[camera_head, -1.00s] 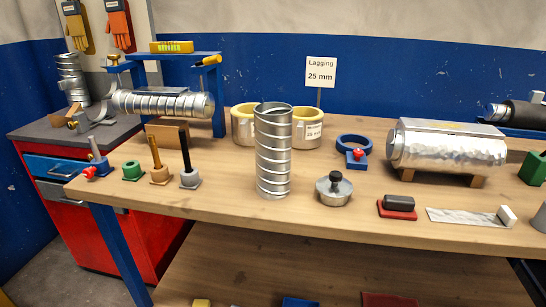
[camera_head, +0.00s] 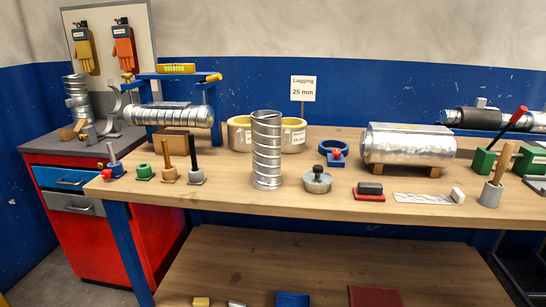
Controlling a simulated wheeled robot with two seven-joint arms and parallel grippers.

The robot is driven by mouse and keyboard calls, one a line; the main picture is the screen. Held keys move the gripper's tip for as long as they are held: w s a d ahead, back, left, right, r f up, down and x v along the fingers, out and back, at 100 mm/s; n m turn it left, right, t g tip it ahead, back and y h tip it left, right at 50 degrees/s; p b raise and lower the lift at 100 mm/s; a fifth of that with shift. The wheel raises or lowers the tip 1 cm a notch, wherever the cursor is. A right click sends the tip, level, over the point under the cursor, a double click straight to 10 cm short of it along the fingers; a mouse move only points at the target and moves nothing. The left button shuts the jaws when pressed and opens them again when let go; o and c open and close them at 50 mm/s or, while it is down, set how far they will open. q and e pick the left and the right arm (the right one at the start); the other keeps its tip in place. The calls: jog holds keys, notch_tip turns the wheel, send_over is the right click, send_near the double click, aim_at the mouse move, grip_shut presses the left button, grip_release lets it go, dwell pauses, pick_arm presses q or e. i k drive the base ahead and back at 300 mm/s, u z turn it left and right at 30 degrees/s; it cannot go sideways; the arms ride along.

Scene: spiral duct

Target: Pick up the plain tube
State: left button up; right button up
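An upright silver spiral-seamed tube (camera_head: 266,150) with an open top stands near the front middle of the wooden bench (camera_head: 330,202). It carries no visible covering. A similar ribbed silver tube (camera_head: 170,115) lies level at the blue stand on the left. A short silver spiral piece (camera_head: 76,98) stands on the grey cabinet top at the far left. I cannot tell from the picture alone which one counts as the plain tube. Neither of my grippers shows in the view.
A foil-wrapped cylinder (camera_head: 408,144) rests on wooden supports to the right. A lidded metal pot (camera_head: 317,180) is close right of the upright tube. Yellow-lined lagging shells (camera_head: 240,134) stand behind it. Small posts (camera_head: 169,162) stand front left. A tool holder (camera_head: 491,194) stands front right.

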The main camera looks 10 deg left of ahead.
aim_at(265, 125)
jog(key=z, duration=1.45)
jog(key=i, duration=1.25)
jog(key=u, duration=2.1)
